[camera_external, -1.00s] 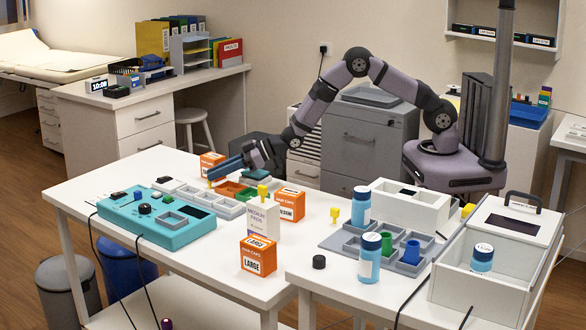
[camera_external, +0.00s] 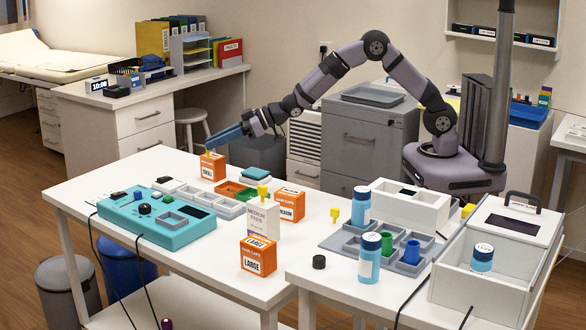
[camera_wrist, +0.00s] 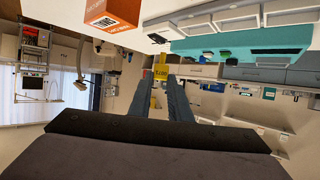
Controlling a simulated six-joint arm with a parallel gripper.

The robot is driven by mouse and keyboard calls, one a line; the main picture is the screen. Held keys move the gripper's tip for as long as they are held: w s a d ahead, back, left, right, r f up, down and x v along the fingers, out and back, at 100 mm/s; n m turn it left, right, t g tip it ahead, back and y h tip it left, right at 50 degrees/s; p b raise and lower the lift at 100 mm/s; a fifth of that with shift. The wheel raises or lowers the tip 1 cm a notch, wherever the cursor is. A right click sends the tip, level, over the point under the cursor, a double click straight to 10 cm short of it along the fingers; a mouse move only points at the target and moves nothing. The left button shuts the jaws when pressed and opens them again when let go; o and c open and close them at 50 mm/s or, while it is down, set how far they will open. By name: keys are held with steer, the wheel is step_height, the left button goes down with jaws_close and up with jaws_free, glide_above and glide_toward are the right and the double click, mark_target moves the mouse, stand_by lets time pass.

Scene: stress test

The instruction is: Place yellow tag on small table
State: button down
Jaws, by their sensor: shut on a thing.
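My gripper (camera_external: 215,143) is shut on a yellow tag (camera_external: 208,153) at the far left end of the white table, just above an orange box (camera_external: 213,167). In the wrist view, the yellow tag (camera_wrist: 160,73) shows between my two fingertips (camera_wrist: 162,84), with small dark print on it. Another yellow tag (camera_external: 262,190) is by the white box, one (camera_external: 334,213) stands near the grey tray, and a yellow piece (camera_external: 468,210) is by the white bins. The smaller white table (camera_external: 300,268) stands at the front right; I cannot tell surely if it is the task's table.
The orange boxes (camera_external: 258,256) and (camera_external: 291,205) and a white box (camera_external: 263,220) stand on the long table. A teal device (camera_external: 150,225) lies at left.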

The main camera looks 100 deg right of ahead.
step_height(320, 180, up, 14)
steer(key=f, duration=0.1)
steer(key=s+a+n+g+y+p, duration=0.1)
steer(key=s+a+n+y, duration=0.2)
steer(key=a, duration=1.7)
steer(key=s+a+n+g+y+p, duration=0.1)
steer(key=s+a+n+y, duration=0.2)
steer(key=a, duration=1.7)
steer(key=s+a+n+g+y+p, duration=0.2)
steer(key=s+a+n+g+y, duration=0.45)
steer(key=s+a, duration=2.35)
steer(key=shift+n, duration=0.45)
steer(key=shift+w+a+f, duration=0.25)
steer(key=shift+w+f, duration=0.05)
steer(key=shift+f, duration=2.15)
steer(key=shift+w+a+f, duration=0.3)
steer(key=shift+w+f, duration=0.05)
steer(key=shift+f, duration=2.1)
steer(key=shift+w+a+f, duration=0.25)
steer(key=shift+w+f, duration=0.05)
steer(key=shift+f, duration=2.15)
steer(key=shift+f, duration=0.15)
steer(key=c, duration=1.6)
jaws_free()
steer(key=shift+c, duration=0.2)
